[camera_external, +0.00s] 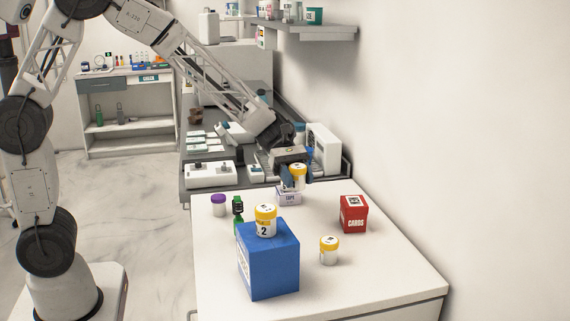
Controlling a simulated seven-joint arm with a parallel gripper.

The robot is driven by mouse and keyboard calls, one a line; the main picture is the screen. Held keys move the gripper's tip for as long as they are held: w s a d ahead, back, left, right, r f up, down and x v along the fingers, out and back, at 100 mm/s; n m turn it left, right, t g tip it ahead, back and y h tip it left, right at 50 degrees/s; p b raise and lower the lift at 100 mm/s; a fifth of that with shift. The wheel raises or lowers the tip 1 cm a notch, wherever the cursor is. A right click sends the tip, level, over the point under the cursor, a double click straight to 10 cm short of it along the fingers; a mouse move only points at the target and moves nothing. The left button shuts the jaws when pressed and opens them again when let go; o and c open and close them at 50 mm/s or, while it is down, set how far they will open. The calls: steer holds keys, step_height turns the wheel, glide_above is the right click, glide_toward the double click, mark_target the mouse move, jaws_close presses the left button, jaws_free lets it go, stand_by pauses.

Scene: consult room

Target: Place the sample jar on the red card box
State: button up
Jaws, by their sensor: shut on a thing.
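My gripper (296,183) is shut on a sample jar (299,172) with a yellow lid. The jar is upright, at the far end of the white table, just above or in front of a small white and purple box; the exact gap cannot be told. The red card box (353,215), labelled CARDS, stands on the table to the right of the gripper and nearer the camera. Its top carries no object. A second yellow-lidded jar (265,222), marked 2, stands on the blue box. A third (329,252) stands on the table in front of the red box.
The blue box (268,262) stands at the front left. A purple-lidded jar (218,206) and a green bottle (238,214) stand behind it. The small box (288,197) is below my gripper. The table (385,275) is bare at the front right. A wall rises on the right.

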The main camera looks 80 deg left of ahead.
steer(key=shift+w, duration=0.1)
glide_above(355, 201)
steer(key=shift+f, duration=0.75)
stand_by(0.4)
steer(key=shift+f, duration=0.15)
steer(key=shift+f, duration=1.6)
steer(key=shift+f, duration=0.15)
steer(key=o, duration=0.9)
